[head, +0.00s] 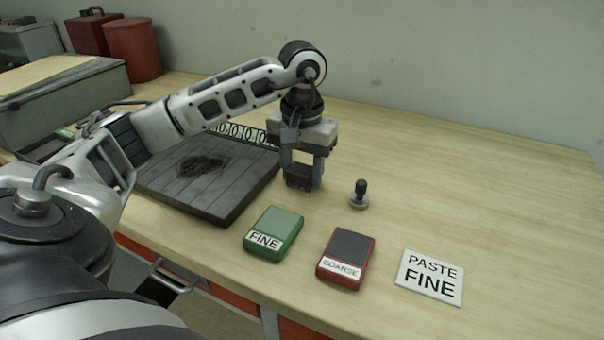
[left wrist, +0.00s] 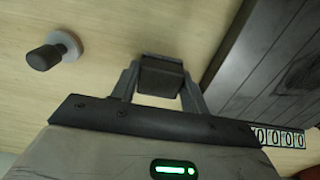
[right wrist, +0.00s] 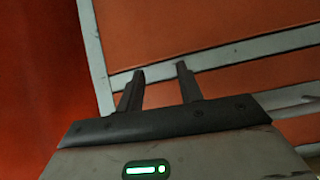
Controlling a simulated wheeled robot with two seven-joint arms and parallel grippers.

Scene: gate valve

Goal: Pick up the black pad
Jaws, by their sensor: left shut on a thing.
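The black pad (head: 299,182) is a small dark block between the fingers of my left gripper (head: 303,178), just right of the dark plank-topped board. It also shows in the left wrist view (left wrist: 161,77), with a finger on each side of it. My left gripper points down and is shut on it. I cannot tell whether the pad's underside touches the table. My right gripper (right wrist: 160,71) shows only in the right wrist view. Its fingers are apart with nothing between them, in front of an orange panel.
The dark board (head: 205,175) has a smudge and a row of number tiles (head: 240,134). A small knobbed piece (head: 360,194) stands right of the pad. A green FINE box (head: 275,232), a red COARSE box (head: 346,257) and a PASTE FINE card (head: 430,277) lie in front. The table's right back is clear.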

